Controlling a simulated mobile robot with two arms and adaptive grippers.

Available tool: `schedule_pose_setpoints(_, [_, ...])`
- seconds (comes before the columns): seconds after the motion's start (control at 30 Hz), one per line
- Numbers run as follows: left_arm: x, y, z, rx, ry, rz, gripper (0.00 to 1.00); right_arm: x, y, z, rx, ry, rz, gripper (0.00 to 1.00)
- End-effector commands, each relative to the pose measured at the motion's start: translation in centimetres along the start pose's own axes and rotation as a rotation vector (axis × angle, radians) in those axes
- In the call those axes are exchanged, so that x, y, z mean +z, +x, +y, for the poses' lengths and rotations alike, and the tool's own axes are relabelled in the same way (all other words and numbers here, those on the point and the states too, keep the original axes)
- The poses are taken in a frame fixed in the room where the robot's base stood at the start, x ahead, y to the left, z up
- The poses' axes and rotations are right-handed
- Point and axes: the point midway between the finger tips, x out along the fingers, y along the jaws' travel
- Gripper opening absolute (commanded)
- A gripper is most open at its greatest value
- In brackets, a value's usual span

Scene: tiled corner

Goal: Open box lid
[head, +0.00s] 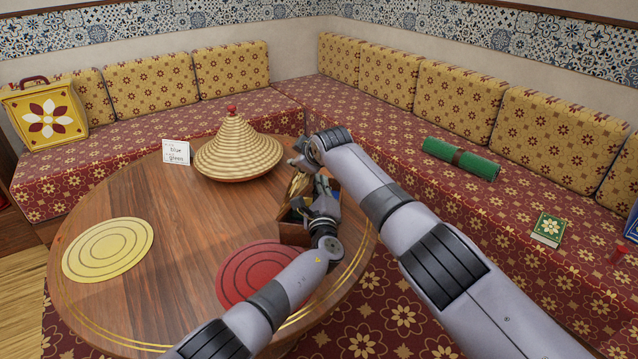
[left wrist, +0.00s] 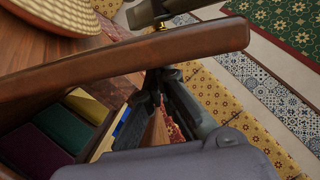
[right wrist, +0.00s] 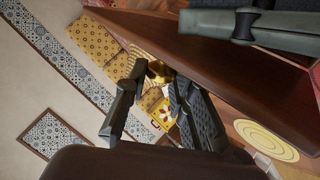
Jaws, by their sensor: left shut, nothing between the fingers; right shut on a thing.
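The wooden box (head: 292,234) stands on the round table's right side, partly hidden by my arms. Its brown lid (left wrist: 80,76) is raised and tilted; it also shows large in the right wrist view (right wrist: 255,70). Yellow, green and purple interior sections (left wrist: 62,127) show under the lid. My left gripper (head: 322,186) is shut and empty at the box, close under the lid edge in the left wrist view (left wrist: 160,78). My right gripper (head: 300,158) is at the lid's far side, shut on a brass knob (right wrist: 158,72). The exact contact is hard to see.
A red mat (head: 245,272) lies near my left forearm, and a yellow mat (head: 108,250) at left. The table (head: 165,215) between them is clear.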

Motion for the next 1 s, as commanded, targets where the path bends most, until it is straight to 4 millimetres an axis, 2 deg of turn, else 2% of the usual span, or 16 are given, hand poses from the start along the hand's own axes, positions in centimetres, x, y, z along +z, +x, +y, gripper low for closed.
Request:
schedule_pose_setpoints(0.2, [1.4,0.4,-0.1,0.012,-0.052,-0.004,0.0,-0.1,-0.1,0.1,0.002,-0.001,0.002,0.0])
schedule_pose_setpoints(0.47, [1.8,0.5,-0.1,0.014,-0.055,-0.008,0.0,0.3,0.0,0.1,0.001,0.001,-0.005,0.0])
schedule_pose_setpoints(0.5, [1.8,0.5,-0.1,0.014,-0.055,-0.009,0.0,0.3,0.0,0.1,0.001,0.001,-0.006,0.26])
schedule_pose_setpoints(0.77, [1.9,0.6,-0.1,0.014,-0.055,-0.012,0.0,0.6,0.1,0.1,-0.001,0.001,-0.011,0.43])
schedule_pose_setpoints(1.0, [1.8,0.5,-0.2,0.012,-0.055,-0.01,0.0,0.6,0.1,-0.1,-0.003,0.001,-0.012,0.44])
